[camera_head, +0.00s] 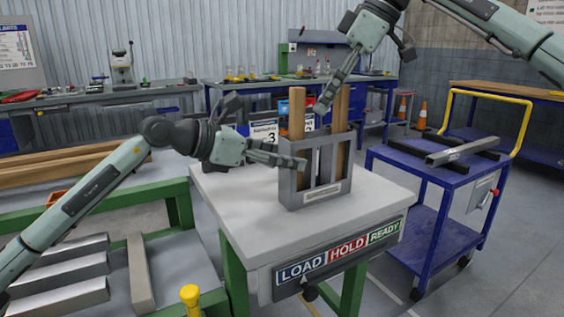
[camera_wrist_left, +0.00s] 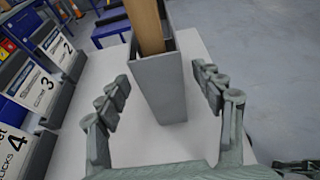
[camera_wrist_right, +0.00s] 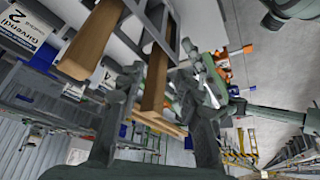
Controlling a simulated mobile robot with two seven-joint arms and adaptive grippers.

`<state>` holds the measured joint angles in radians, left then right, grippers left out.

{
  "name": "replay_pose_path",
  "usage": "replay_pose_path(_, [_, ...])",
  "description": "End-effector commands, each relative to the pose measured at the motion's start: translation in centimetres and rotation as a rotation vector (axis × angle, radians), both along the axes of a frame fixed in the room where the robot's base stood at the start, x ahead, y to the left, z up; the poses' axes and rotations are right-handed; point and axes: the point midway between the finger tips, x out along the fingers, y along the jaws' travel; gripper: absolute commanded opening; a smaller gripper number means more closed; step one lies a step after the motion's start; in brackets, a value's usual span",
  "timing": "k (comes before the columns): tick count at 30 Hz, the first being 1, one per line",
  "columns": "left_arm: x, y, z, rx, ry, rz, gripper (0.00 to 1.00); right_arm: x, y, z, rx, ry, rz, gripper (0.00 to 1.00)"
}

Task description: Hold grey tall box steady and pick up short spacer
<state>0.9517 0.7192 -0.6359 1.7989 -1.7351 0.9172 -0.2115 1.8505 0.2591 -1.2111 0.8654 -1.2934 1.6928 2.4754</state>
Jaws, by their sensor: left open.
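The grey tall box (camera_head: 287,188) stands upright on a white-topped table. Two wooden spacers stand in it, one on the left (camera_head: 297,112) and one on the right (camera_head: 341,108); which is shorter I cannot tell. My left gripper (camera_head: 300,161) is open at the box's left end. In the left wrist view its fingers (camera_wrist_left: 162,80) lie either side of the box's end wall (camera_wrist_left: 158,92), with gaps visible. My right gripper (camera_head: 321,108) hangs above the box between the spacers. In the right wrist view its fingers (camera_wrist_right: 168,72) look spread, with one spacer (camera_wrist_right: 154,82) between them.
The table (camera_head: 240,208) carries a LOAD HOLD READY sign (camera_head: 338,250) in front. Numbered bins (camera_head: 264,134) stand behind the box. A blue cart (camera_head: 425,168) with a grey bar is on the right. Metal bars (camera_head: 75,270) lie at lower left.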

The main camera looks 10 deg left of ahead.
Motion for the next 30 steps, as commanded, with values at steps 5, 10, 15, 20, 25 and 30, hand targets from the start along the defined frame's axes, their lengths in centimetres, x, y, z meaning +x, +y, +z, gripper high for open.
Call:
replay_pose_path(5, [0.3, -0.6, -1.6, 0.029, 0.025, 0.003, 0.67, 0.0, 0.0, 0.0, 0.000, 0.000, 0.000, 0.34])
replay_pose_path(10, [1.6, -2.5, -2.6, 0.028, 0.026, 0.002, 0.67, 0.0, 0.0, 0.0, 0.000, 0.000, 0.000, 0.34])
replay_pose_path(15, [3.0, -4.4, -3.5, 0.027, 0.025, 0.002, 0.67, 0.0, 0.0, 0.0, 0.000, 0.000, 0.000, 0.34])
replay_pose_path(20, [3.9, -5.5, -4.1, 0.029, 0.024, 0.002, 0.67, 0.0, 0.0, 0.0, 0.000, 0.000, 0.000, 0.34])
replay_pose_path(25, [4.2, -5.9, -4.3, 0.029, 0.023, 0.003, 0.67, 0.0, 0.0, 0.0, 0.000, 0.000, 0.000, 0.34])
replay_pose_path(30, [4.2, -5.9, -4.3, 0.029, 0.023, 0.003, 0.67, 0.0, 0.0, 0.0, 0.000, 0.000, 0.000, 0.34])
